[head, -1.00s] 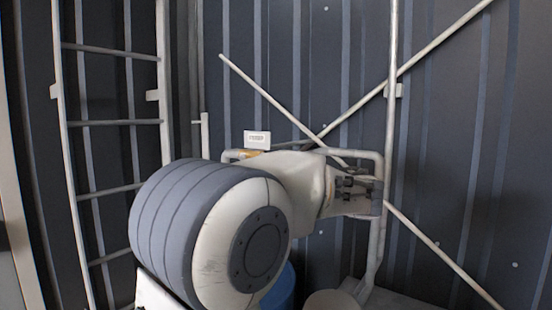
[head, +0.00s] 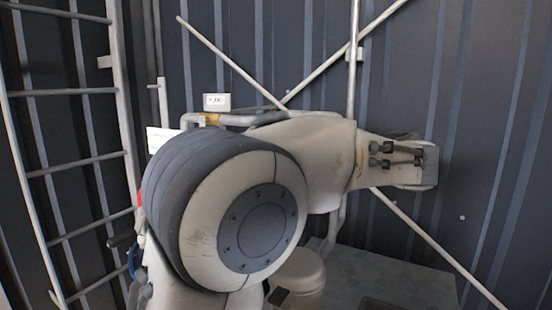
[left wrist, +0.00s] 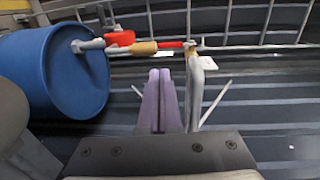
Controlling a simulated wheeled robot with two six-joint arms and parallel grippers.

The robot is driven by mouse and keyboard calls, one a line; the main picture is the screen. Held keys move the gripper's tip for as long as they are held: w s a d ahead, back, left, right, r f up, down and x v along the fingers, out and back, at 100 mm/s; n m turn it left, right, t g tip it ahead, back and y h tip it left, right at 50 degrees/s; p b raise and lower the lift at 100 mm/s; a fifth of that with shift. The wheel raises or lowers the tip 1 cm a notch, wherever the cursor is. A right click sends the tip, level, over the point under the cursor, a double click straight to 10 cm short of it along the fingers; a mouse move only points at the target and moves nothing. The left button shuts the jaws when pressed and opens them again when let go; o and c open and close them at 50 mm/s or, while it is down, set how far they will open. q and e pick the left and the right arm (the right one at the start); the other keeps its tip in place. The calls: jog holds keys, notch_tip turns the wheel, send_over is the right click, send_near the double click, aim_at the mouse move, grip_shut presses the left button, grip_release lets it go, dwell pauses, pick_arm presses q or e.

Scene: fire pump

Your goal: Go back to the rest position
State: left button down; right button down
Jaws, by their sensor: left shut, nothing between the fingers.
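My left gripper (left wrist: 161,76) shows in the left wrist view as two purple fingers pressed together, shut and empty. In the head view my left arm fills the middle and points right; the fingers cannot be made out there. My right gripper is in neither view.
In the head view a metal ladder (head: 78,167) stands at the left against a dark corrugated wall (head: 290,50). Pale diagonal bars (head: 330,62) cross behind my arm. A small white sign (head: 217,102) sits above a pipe. Open space shows right of my arm.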

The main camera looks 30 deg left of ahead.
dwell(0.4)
pick_arm(q)
jog(key=s+d+f+m+t+h+p, duration=0.1)
jog(key=s+d+f+m+h+p, duration=0.1)
jog(key=s+d+f+m+h, duration=0.45)
jog(key=s+d+f+m+h+p, duration=0.1)
jog(key=s+d+f+h+p, duration=0.15)
jog(key=f, duration=0.75)
jog(key=s+d+f+h+p, duration=0.1)
jog(key=s+d+f+h, duration=0.3)
jog(key=s+d, duration=0.1)
jog(key=s+d+f+g+h+p, duration=0.1)
jog(key=s+d+f+h, duration=0.3)
jog(key=s, duration=0.4)
jog(key=shift+d+f+n+g+h+p, duration=0.2)
jog(key=shift+d+n+g+h+p, duration=0.25)
jog(key=shift+d, duration=0.55)
